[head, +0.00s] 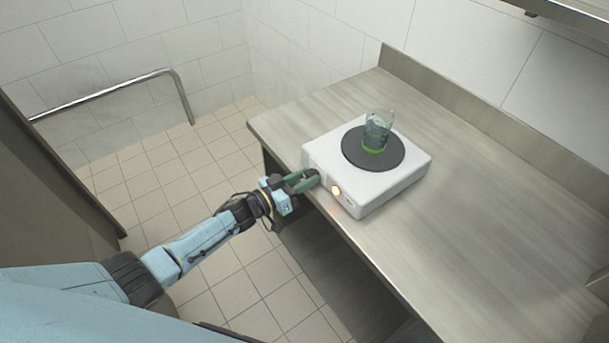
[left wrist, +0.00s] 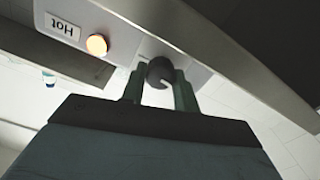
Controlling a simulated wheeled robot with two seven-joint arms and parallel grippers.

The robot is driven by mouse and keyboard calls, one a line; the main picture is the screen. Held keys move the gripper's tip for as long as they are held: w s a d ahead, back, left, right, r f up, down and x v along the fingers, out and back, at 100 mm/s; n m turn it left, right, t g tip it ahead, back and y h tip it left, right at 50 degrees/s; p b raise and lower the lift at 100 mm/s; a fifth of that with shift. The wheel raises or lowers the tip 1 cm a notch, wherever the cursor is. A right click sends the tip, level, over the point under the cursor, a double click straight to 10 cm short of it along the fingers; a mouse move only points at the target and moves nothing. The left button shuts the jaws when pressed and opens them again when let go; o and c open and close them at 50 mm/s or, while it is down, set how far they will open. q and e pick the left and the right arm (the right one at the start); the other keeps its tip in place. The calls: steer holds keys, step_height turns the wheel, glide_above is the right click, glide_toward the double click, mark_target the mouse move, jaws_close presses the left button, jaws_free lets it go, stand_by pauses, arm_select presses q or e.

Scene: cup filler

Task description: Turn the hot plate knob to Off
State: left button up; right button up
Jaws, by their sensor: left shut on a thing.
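The white hot plate (head: 375,189) stands on the metal counter, with a glass beaker (head: 377,131) on its round dark top. My left gripper (head: 304,180) is at the front face of the hot plate, near its left end. In the left wrist view the dark knob (left wrist: 160,72) with a pale mark sits between the fingers of my left gripper (left wrist: 160,85), which is shut on it. An orange lamp (left wrist: 97,45) glows beside a label reading "Hot" (left wrist: 62,27); the lamp also shows in the head view (head: 336,190). My right gripper is not in view.
The metal counter (head: 480,230) is clear to the right of the hot plate. Its front edge runs just below my left gripper. A metal rail (head: 105,94) is on the tiled wall at the left. A shelf edge (head: 575,15) hangs at the upper right.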

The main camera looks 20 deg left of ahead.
arm_select(q)
steer(key=shift+n, duration=1)
steer(key=o, duration=0.7)
steer(key=p+v, duration=0.5)
steer(key=v, duration=0.8)
steer(key=shift+s+a, duration=0.15)
